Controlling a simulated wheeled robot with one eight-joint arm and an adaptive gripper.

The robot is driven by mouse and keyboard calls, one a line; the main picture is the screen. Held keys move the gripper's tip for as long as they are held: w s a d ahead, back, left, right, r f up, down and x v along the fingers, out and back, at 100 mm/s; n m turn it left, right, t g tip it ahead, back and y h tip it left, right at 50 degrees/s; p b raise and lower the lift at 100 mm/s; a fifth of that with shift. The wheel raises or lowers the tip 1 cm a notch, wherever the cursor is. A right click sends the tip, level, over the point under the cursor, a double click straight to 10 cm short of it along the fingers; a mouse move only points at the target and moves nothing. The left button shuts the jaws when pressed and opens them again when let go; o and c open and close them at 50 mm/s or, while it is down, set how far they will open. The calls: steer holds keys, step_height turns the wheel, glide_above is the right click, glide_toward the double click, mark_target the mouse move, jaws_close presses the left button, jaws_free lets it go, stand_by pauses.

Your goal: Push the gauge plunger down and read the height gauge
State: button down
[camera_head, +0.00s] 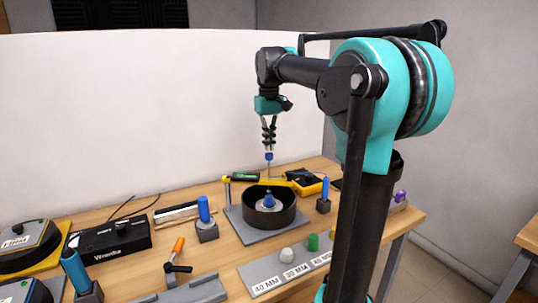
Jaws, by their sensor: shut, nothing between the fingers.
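The height gauge has a yellow bridge (275,181) with a dark display box (244,177) showing green, too small to read. A thin upright plunger with a blue knob (269,157) rises from the bridge. My gripper (268,149) points straight down with its fingers together, directly above the blue knob. Whether the fingertips touch the knob or stop just short of it, I cannot tell. In front of and below the bridge, a black round dish (283,217) on a grey plate (240,228) holds a small blue-topped piece (268,201).
A grey strip labelled in MM (262,277) carries white, green and yellow pegs at the front. Blue-handled pieces stand in blocks (206,230) (324,204) either side of the plate. A black box (108,238) lies left. My arm covers the table's right part.

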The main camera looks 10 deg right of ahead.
steer(key=shift+f, duration=1.25)
steer(key=shift+r, duration=0.1)
step_height(320, 180, up, 9)
stand_by(0.7)
